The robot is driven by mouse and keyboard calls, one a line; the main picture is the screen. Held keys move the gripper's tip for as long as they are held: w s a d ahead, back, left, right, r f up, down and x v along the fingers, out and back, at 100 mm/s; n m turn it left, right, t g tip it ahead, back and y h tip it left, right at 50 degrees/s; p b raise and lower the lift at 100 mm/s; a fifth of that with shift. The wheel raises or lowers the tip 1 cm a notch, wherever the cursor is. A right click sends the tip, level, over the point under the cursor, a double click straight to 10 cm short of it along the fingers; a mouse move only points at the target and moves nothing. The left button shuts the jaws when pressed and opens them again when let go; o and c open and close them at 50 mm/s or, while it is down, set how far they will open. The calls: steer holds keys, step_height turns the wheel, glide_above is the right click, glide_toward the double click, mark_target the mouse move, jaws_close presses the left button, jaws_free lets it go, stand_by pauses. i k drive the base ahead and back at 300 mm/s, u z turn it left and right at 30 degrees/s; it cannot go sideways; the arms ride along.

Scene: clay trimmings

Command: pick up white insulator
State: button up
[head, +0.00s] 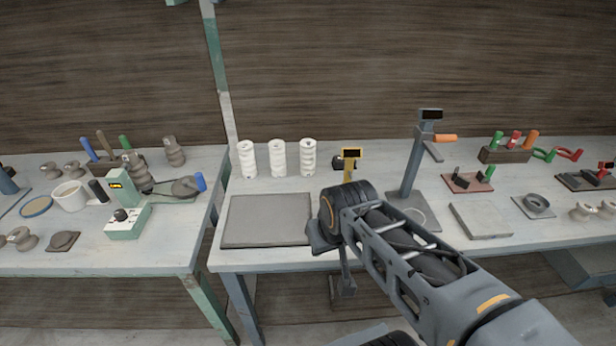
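Three white ribbed insulators stand upright in a row at the back of the right table: a left one (246,159), a middle one (277,158) and a right one (307,157). They look alike, with small gaps between them. My arm reaches in from the lower right. My gripper (343,287) appears to hang below my wrist, in front of the table's front edge, to the right of and nearer than the insulators. It is small and partly hidden by my arm, so its opening does not show. Nothing is seen held in it.
A flat grey board (266,221) lies in front of the insulators. A yellow-framed gauge (350,163) stands just right of them, then a tall grey stand (413,165).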

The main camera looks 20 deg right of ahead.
mark_target(307, 148)
steer(key=z, duration=0.45)
steer(key=k, duration=0.2)
steer(key=u, duration=1.35)
steer(key=i, duration=0.5)
steer(key=z, duration=0.05)
